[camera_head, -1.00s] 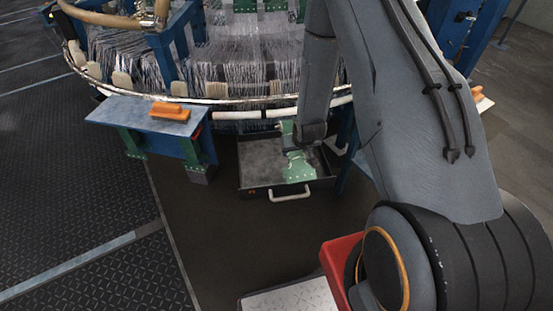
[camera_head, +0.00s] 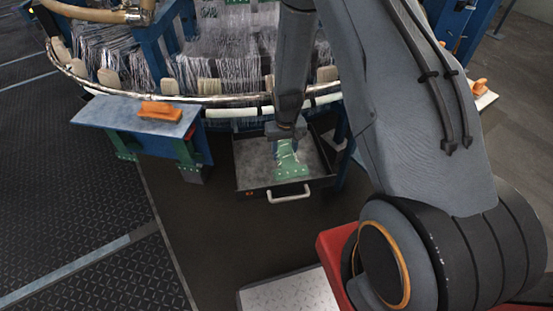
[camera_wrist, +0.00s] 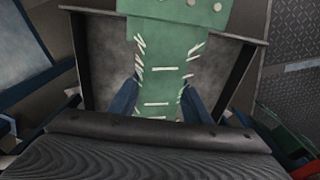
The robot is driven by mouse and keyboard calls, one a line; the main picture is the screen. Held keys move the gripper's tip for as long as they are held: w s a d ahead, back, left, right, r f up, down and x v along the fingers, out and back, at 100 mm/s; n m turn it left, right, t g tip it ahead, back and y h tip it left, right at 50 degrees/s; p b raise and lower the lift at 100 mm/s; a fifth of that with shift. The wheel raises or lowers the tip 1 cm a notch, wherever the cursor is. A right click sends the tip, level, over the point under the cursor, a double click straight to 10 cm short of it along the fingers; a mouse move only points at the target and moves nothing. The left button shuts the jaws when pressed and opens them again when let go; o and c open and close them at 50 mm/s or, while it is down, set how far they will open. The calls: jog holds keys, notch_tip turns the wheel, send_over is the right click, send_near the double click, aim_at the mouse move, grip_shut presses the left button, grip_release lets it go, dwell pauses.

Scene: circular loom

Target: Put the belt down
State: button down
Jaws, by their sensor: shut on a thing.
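The belt (camera_head: 291,170) is a green strip with white stitches and a wider end with holes. My gripper (camera_head: 285,147) is shut on it, with its blue fingers at both sides of the narrow part in the wrist view (camera_wrist: 160,102). The wide end of the belt (camera_wrist: 180,12) points to the top of that view. A dark open tray (camera_head: 248,160) with a light front handle lies under the belt, and the belt appears over its floor. Whether the belt touches the floor, I cannot tell. My arm hides part of the tray's back.
The circular loom (camera_head: 215,65) with its rim (camera_head: 185,98) stands behind the tray. A blue-legged side table (camera_head: 105,112) with an orange object (camera_head: 160,110) is at left. A blue post (camera_head: 343,160) stands close to the tray's right. The floor (camera_head: 225,235) before the tray is clear.

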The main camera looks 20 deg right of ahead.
jog(key=shift+s+a+r+g, duration=0.1)
jog(key=shift+a+g, duration=0.05)
jog(key=shift+g, duration=0.25)
notch_tip(320, 180, down, 10)
jog(key=shift+a+r, duration=0.1)
jog(key=shift+r, duration=0.15)
jog(key=shift+f+b, duration=0.3)
jog(key=shift+f, duration=0.2)
